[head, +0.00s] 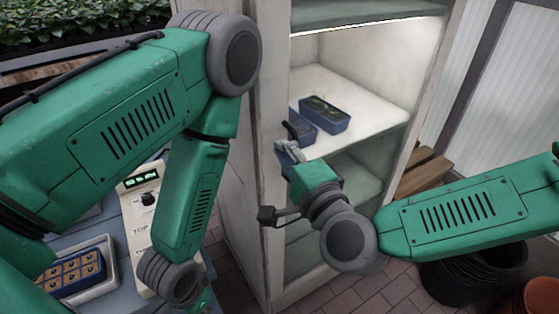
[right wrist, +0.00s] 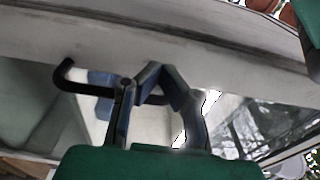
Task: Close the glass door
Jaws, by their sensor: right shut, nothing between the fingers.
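The white-framed cabinet (head: 255,120) stands in the middle of the head view, its lit shelves visible. The pale door frame (right wrist: 170,50) crosses the right wrist view, with glass (right wrist: 240,125) below it showing reflections. A black handle (right wrist: 65,78) is on this frame; it also shows in the head view (head: 291,131). My right gripper (head: 286,150) is at the handle and the cabinet front, shut and empty. In the right wrist view its fingers (right wrist: 150,78) overlap the handle; contact is unclear. How far the door stands open is unclear.
Blue planter trays (head: 325,114) lie on the cabinet's middle shelf (head: 370,95). A blue table at lower left holds a seedling tray (head: 75,270) and a white device (head: 140,215). Black pots (head: 470,275) stand at lower right. Brick floor (head: 350,300) shows in front of the cabinet.

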